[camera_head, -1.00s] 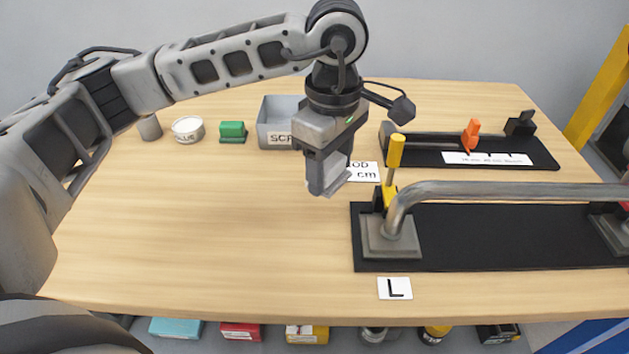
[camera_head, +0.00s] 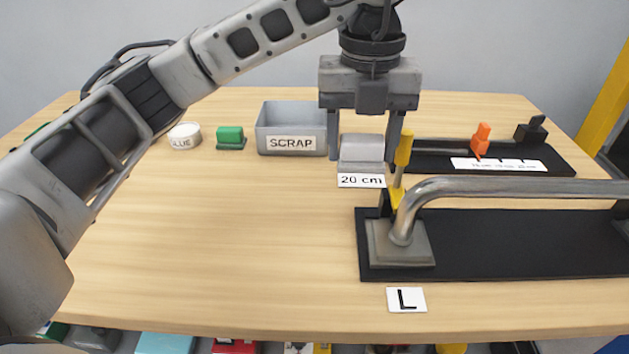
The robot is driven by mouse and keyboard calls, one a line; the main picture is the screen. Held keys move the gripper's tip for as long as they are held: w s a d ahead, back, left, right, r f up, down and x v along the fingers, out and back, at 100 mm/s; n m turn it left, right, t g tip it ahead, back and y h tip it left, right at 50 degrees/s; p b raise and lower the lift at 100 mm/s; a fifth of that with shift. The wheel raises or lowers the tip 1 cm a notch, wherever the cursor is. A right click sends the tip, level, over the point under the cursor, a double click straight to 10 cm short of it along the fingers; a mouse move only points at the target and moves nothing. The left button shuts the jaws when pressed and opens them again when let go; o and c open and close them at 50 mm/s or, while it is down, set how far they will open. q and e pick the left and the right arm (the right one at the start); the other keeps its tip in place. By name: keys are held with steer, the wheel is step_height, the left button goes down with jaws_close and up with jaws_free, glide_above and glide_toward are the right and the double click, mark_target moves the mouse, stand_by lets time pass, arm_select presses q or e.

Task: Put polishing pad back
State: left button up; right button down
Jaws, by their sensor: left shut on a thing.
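My left gripper (camera_head: 364,150) points down over the middle of the table, its two fingers on either side of a pale grey block (camera_head: 362,150). It is shut on this block, which looks to be the polishing pad. A green block (camera_head: 229,134) on a dark green base stands to the left, beside the grey SCRAP bin (camera_head: 291,127). My right gripper is not in view.
A bent metal rail (camera_head: 520,188) on a black board (camera_head: 520,240), with an upright yellow handle (camera_head: 404,147), stands close to the right. Behind it is a black gauge board (camera_head: 540,160) with an orange stop (camera_head: 481,138). A white tub (camera_head: 185,136) stands left. The front-left table is clear.

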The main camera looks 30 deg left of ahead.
arm_select(q)
steer(key=w+a+f, duration=0.4)
steer(key=w+a, duration=0.1)
steer(key=a, duration=0.3)
glide_above(314, 180)
steer(key=d, duration=0.1)
steer(key=f, duration=0.4)
steer(key=shift+s+f+p, duration=0.1)
steer(key=shift+s+p, duration=0.2)
steer(key=shift+s, duration=0.1)
steer(key=shift+w+a+f, duration=0.2)
steer(key=shift+f, duration=0.15)
steer(key=shift+w+a+f, duration=0.15)
steer(key=shift+f, duration=0.2)
steer(key=shift+a+f+p, duration=0.1)
steer(key=shift+f+p, duration=0.2)
steer(key=shift+f, duration=1.35)
steer(key=shift+f, duration=0.2)
steer(key=o, duration=1)
steer(key=shift+c, duration=0.2)
steer(key=shift+r, duration=0.15)
